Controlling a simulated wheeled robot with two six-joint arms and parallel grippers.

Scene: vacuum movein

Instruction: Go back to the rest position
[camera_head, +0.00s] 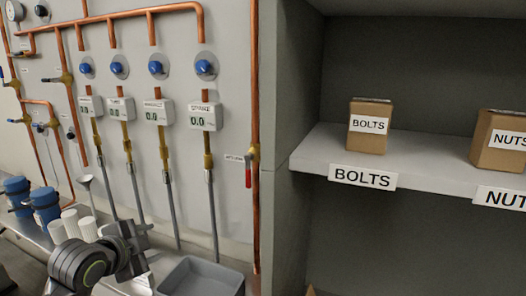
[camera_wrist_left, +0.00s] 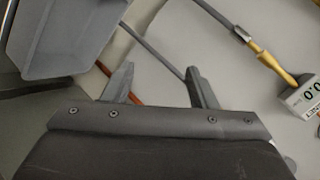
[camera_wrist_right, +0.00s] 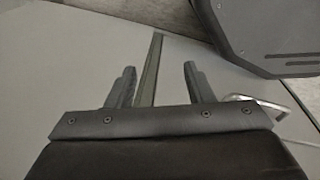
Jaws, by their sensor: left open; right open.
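My left gripper (camera_head: 138,240) is at the lower left of the head view, above the counter and left of a grey bin. In the left wrist view its two fingers (camera_wrist_left: 160,85) stand apart with nothing between them. My right gripper is outside the head view. In the right wrist view its fingers (camera_wrist_right: 150,88) are apart and hold nothing. A thin dark strip on the surface beyond shows behind the fingers.
A grey bin (camera_head: 205,278) stands on the counter. Blue-capped containers (camera_head: 44,206) stand at the left. Copper pipes and meters (camera_head: 205,116) line the wall. A shelf (camera_head: 430,168) at right bears a BOLTS box (camera_head: 369,127) and a NUTS box (camera_head: 500,142).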

